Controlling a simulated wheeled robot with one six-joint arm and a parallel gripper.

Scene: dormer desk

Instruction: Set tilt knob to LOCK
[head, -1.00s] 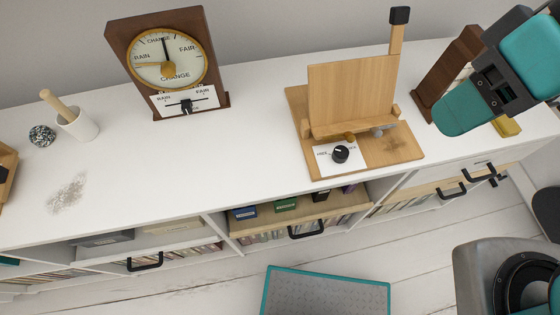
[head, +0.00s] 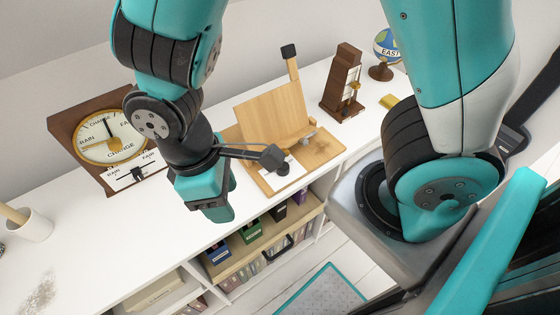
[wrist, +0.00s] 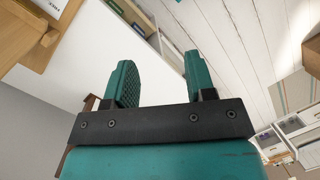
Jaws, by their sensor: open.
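The tilt knob (head: 283,169) is a small black dial on a white card at the front of a wooden stand (head: 262,118) with a tilted board. My arm's black wrist parts partly cover the card and the stand's left side in the head view, and I cannot read the knob's setting. My gripper (head: 214,212) hangs left of the stand, over the front part of the white desk, apart from the knob. In the wrist view my gripper (wrist: 158,72) has its two teal fingers spread with nothing between them. The stand's edge (wrist: 38,45) shows at upper left there.
A dark wooden frame (head: 343,82), a globe (head: 386,46) and a yellow block (head: 389,102) are at the right. Below the desk front, a shelf (head: 240,262) holds coloured boxes.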

